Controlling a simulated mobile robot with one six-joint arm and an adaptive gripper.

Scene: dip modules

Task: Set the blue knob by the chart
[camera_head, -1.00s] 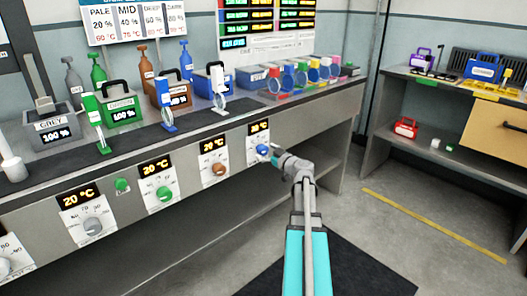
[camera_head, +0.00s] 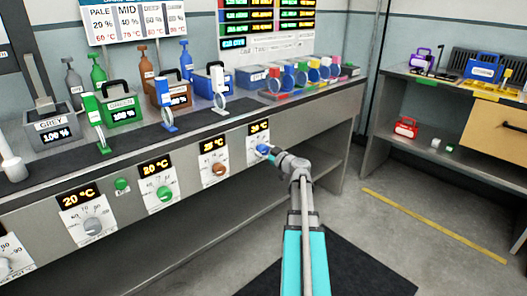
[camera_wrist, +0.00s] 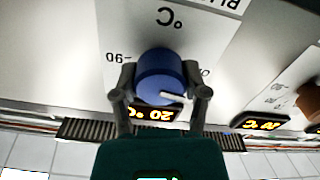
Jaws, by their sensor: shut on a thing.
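The blue knob (camera_head: 263,150) is on the front panel of the bench, the rightmost dial in the head view. My gripper (camera_head: 273,154) reaches it from the right. In the wrist view, which is upside down, the fingers of my gripper (camera_wrist: 161,92) sit on both sides of the blue knob (camera_wrist: 160,72), shut on it. A white pointer mark shows on the knob. The display (camera_wrist: 155,113) by it reads about 20 °C. The chart (camera_head: 135,22) on the wall has PALE and MID columns with percentages and temperatures; the other columns are hard to read.
Other dials on the same panel include a brown knob (camera_head: 218,168), a green knob (camera_head: 164,193) and a grey knob (camera_head: 93,225). A green button (camera_head: 122,184) sits between dials. Colored tanks and taps stand on the bench above.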

